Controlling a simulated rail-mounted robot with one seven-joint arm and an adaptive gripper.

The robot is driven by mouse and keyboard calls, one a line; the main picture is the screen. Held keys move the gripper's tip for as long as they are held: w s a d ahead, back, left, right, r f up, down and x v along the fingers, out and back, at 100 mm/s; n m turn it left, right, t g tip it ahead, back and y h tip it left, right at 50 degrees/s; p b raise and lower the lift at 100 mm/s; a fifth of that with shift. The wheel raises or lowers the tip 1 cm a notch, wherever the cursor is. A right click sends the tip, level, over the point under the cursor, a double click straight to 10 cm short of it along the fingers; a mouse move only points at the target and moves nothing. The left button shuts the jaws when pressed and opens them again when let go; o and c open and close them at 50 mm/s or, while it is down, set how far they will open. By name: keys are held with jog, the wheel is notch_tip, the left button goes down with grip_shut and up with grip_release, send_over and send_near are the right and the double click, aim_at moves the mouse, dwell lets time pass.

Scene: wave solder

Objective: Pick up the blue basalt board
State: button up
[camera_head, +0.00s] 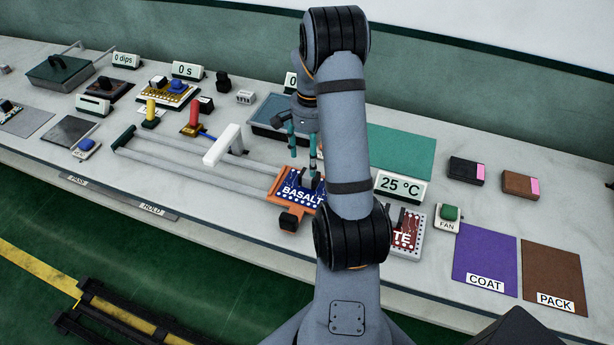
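The blue basalt board (292,198), marked BASALT in white, lies in an orange carrier (278,205) at the front of the bench, left of my arm. A dark grey part stands up from the board's upper side. My gripper (302,155) hangs above and behind the board with its teal fingers apart and pointing down. Nothing shows between the fingers. My arm hides the board's right edge, and I cannot tell exactly how high the fingertips are above it.
A red board (408,240) ending in TE is partly hidden right of my arm, beside the green FAN button (450,213). A 25 °C sign (400,187) stands behind it. Purple COAT (485,258) and brown PACK (553,275) mats lie right. Rails and a white bridge (222,146) are left.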

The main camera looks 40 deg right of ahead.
aim_at(306, 185)
notch_tip(306, 185, down, 3)
jog(key=shift+f, duration=0.15)
jog(key=shift+w+a+f+p, duration=0.15)
jog(key=shift+f+p, duration=0.8)
jog(key=shift+f, duration=1.65)
jog(key=c, duration=0.3)
grip_shut()
jog(key=shift+r, duration=0.1)
